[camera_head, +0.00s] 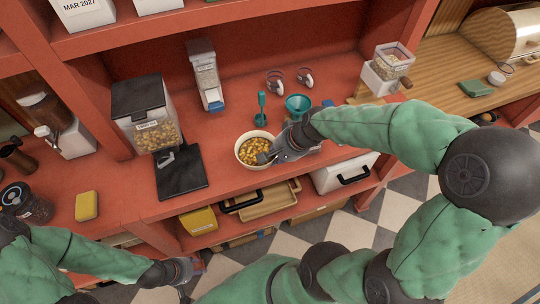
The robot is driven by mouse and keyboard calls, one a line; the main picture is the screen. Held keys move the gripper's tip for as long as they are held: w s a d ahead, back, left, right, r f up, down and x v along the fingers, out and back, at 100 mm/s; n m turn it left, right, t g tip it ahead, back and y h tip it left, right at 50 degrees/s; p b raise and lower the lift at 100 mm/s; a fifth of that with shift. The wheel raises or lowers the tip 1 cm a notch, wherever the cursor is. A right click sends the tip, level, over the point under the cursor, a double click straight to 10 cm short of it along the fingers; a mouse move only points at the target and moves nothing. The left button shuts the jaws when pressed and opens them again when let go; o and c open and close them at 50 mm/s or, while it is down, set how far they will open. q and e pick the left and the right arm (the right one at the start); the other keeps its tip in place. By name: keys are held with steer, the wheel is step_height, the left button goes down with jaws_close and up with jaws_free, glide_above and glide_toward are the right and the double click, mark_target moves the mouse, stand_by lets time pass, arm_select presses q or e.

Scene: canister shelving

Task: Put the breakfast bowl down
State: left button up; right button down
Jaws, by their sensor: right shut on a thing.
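The breakfast bowl (241,161) is cream-white and holds yellow and orange cereal pieces. It is at the front edge of the red shelf, in the middle of the head view, and looks level. My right gripper (267,157) is shut on the bowl's right rim. Whether the bowl's base touches the shelf is hard to tell from this angle. My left gripper (188,280) is low at the bottom of the view, in front of the shelving and away from the bowl. Its fingers are too small and partly cut off to read.
A cereal dispenser (140,105) with a black tray (182,180) stands left of the bowl. A narrow dispenser (206,75), a teal scoop (261,108), a teal funnel (298,103) and two glass cups stand behind. A yellow box (87,206) lies at left.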

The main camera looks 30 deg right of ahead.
steer(key=w+d+f, duration=0.1)
steer(key=w+f, duration=0.1)
steer(key=w+d+f+b, duration=0.1)
steer(key=w+f, duration=0.1)
steer(key=w+d+f+b, duration=0.1)
steer(key=w+f, duration=0.1)
steer(key=shift+f, duration=0.1)
steer(key=shift+d+f, duration=0.1)
steer(key=shift+f, duration=0.1)
steer(key=shift+w+d+f+b, duration=0.15)
steer(key=shift+f+b, duration=0.25)
steer(key=shift+f, duration=0.45)
steer(key=shift+w+a+f+b, duration=0.1)
steer(key=shift+f+b, duration=0.25)
steer(key=shift+f, duration=0.5)
steer(key=shift+f, duration=0.2)
steer(key=c, duration=1.2)
jaws_free()
steer(key=shift+c, duration=0.2)
